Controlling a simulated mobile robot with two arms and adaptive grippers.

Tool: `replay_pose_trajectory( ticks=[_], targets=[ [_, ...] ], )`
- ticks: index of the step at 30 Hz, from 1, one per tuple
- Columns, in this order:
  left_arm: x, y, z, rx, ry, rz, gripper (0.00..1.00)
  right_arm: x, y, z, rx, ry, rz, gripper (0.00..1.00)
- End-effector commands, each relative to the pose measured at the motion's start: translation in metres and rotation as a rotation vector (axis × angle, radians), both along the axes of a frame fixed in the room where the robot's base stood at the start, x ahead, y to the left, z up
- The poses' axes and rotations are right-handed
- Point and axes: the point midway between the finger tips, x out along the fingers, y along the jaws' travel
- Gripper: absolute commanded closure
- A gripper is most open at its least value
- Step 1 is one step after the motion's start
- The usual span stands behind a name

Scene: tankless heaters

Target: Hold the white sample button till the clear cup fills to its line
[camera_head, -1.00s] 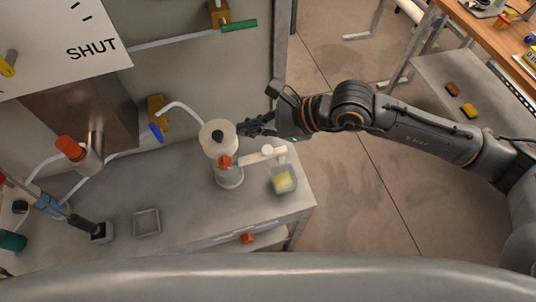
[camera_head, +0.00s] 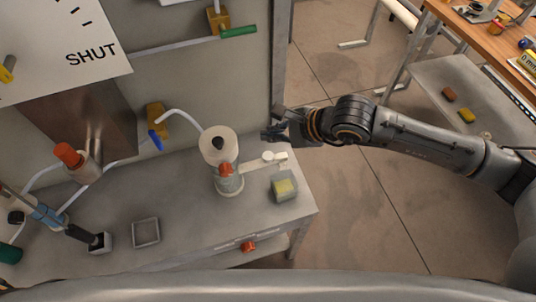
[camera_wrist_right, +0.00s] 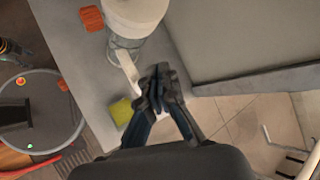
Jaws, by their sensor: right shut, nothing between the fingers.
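The white sample button (camera_head: 268,157) is a small round cap on the pale arm that sticks out from the white-topped canister (camera_head: 222,165). The button is not clear there.
An orange-red knob (camera_head: 226,169) sits on the canister's front. A square grey tray (camera_head: 146,232) and a blue-and-black tool (camera_head: 48,214) are on the counter's left. The panel wall (camera_head: 225,85) rises behind. Open floor lies right of the counter.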

Motion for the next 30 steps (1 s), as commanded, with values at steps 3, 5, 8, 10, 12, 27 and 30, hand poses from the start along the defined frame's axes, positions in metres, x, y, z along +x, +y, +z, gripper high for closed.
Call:
replay_pose_trajectory(
  ticks=[3,5,8,10,12,27,30],
  targets=[
    [0.000,0.001,-0.007,0.001,0.000,-0.001,0.60,0.000,0.000,-0.021,0.000,0.002,-0.001,1.00],
    [0.000,0.001,-0.009,0.001,0.000,-0.001,0.60,0.000,0.000,-0.030,-0.001,0.001,-0.001,1.00],
    [0.000,0.002,-0.023,0.002,0.000,-0.001,0.60,0.000,0.000,-0.047,0.001,0.001,0.000,1.00],
    [0.000,0.002,-0.030,0.003,-0.001,-0.001,0.60,0.000,0.000,-0.053,0.001,0.000,0.001,1.00],
    [0.000,0.003,-0.034,0.003,-0.001,-0.002,0.60,0.000,0.000,-0.056,0.001,0.000,0.001,1.00],
    [0.000,0.003,-0.039,0.003,0.000,-0.001,0.60,0.000,0.000,-0.059,0.001,0.000,0.001,1.00],
    [0.000,0.003,-0.039,0.004,0.000,-0.001,0.60,0.000,0.000,-0.060,0.001,0.000,0.001,1.00]
  ],
)
